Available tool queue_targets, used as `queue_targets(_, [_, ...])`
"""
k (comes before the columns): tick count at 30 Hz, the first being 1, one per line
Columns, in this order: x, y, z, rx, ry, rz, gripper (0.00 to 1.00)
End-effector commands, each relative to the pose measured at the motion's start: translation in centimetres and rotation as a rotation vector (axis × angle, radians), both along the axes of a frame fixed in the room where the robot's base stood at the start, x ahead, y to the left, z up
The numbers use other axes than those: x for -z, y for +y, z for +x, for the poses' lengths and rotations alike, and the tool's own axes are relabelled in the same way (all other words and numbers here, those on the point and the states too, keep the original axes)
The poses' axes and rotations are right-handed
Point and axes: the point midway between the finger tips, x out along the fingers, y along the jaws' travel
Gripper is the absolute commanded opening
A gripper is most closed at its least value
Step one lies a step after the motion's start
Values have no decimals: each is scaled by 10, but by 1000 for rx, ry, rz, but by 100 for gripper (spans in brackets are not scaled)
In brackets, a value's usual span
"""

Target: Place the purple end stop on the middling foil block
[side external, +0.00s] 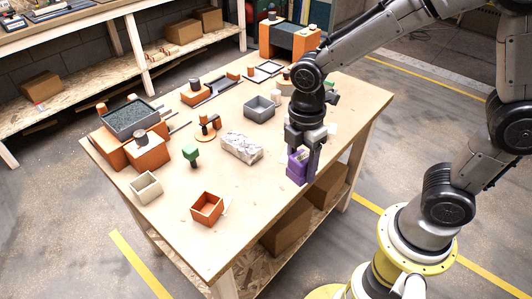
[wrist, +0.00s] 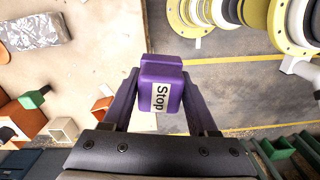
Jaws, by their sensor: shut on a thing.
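My gripper (side external: 300,160) is shut on the purple end stop (wrist: 161,85), which carries a white "Stop" label facing the wrist camera. In the side external view the purple end stop (side external: 297,168) is between the fingers near the table's right edge; whether it touches the table is unclear. One foil block (side external: 241,147) lies left of my gripper on the table, apart from it, with crinkled silver wrapping. It also shows at the upper left of the wrist view (wrist: 35,29). No other foil block is clearly visible, so I cannot compare sizes.
An orange open box (side external: 207,208), a cream open box (side external: 146,188) and a green-topped piece (side external: 191,155) stand left of the foil block. A grey tray (side external: 259,108) stands behind it. Bare tabletop (side external: 255,190) lies in front of the foil block.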

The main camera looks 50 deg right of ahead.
Motion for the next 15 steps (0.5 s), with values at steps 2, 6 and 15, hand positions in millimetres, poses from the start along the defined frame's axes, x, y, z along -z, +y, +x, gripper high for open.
queue_targets(2, [-9,2,10,-73,-6,3,1])
queue_targets(6, [-27,-7,46,-185,-10,5,1])
queue_targets(15, [-46,-52,113,-211,-22,5,1])
